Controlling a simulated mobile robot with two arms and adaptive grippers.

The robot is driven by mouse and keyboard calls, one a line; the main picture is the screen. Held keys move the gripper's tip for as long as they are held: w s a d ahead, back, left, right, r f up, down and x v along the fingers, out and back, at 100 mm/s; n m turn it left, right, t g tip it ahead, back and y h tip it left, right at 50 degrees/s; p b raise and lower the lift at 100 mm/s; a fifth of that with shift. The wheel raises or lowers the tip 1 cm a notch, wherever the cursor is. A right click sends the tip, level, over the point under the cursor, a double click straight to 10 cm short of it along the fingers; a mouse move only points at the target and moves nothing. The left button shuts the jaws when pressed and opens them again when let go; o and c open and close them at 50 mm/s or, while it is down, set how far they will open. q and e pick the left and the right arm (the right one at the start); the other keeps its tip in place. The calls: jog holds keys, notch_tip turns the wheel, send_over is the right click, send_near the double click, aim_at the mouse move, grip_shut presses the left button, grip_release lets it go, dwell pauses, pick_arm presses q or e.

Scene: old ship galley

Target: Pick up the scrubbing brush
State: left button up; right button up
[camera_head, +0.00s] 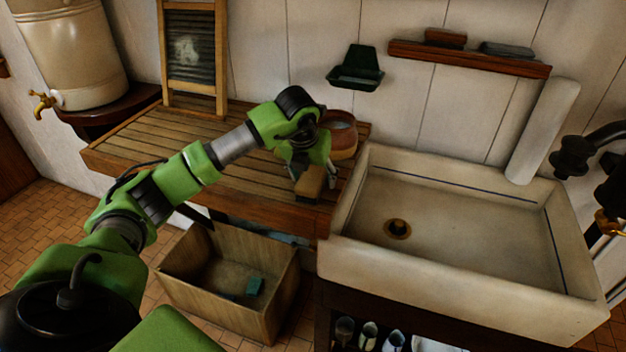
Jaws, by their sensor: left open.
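A tan, block-shaped object that looks like the scrubbing brush (309,184) lies at the front right of the slatted wooden drainboard (190,150), near the sink's left wall. My left gripper (314,178) is over it, pointing down, with its fingers open around or beside the block. The gripper and wrist hide part of the block, and I cannot tell whether the fingers touch it. My right gripper is not in view.
A brown pot (343,143) stands just behind my left gripper. The pale sink (450,277) is empty. A washboard (222,60) leans at the back. A wooden crate (275,307) holding a teal block (254,287) is below. A shelf (470,58) and green soap dish (356,72) are on the wall.

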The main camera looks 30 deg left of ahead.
pick_arm(q)
jog(key=shift+f+b, duration=0.25)
jog(key=shift+b, duration=0.1)
dwell(0.5)
jog(key=c, duration=1.3)
